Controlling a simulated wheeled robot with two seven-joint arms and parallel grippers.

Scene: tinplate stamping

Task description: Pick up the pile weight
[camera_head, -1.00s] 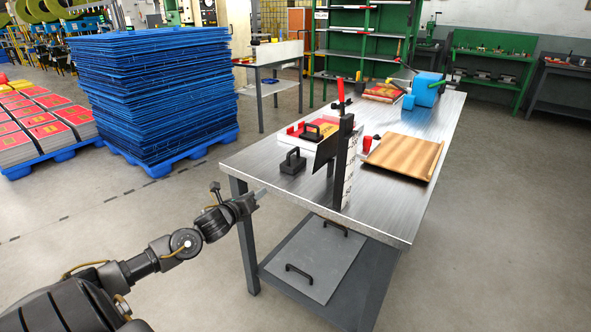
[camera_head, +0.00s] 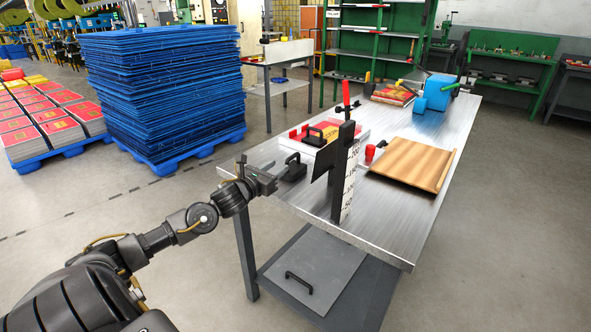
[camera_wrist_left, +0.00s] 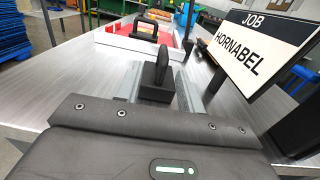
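A black weight with an upright handle (camera_head: 293,168) stands on the bare metal table near its left edge. A second black handled piece (camera_head: 314,137) lies on the red-and-white pile (camera_head: 347,137) behind it. My left gripper (camera_head: 271,179) is at the table's left edge, close beside the nearer weight. In the left wrist view, its fingers are open, and the nearer weight (camera_wrist_left: 157,78) shows between and just ahead of them. Contact cannot be told. The second handled piece (camera_wrist_left: 142,32) shows farther back on the pile. My right gripper is not in view.
A dark upright post (camera_head: 341,172) with a scale and a plate stands right of the weight; the plate reads JOB HORNABEL (camera_wrist_left: 265,45) in the wrist view. A wooden board (camera_head: 413,164), a red cup and blue items lie farther along the table (camera_head: 385,222).

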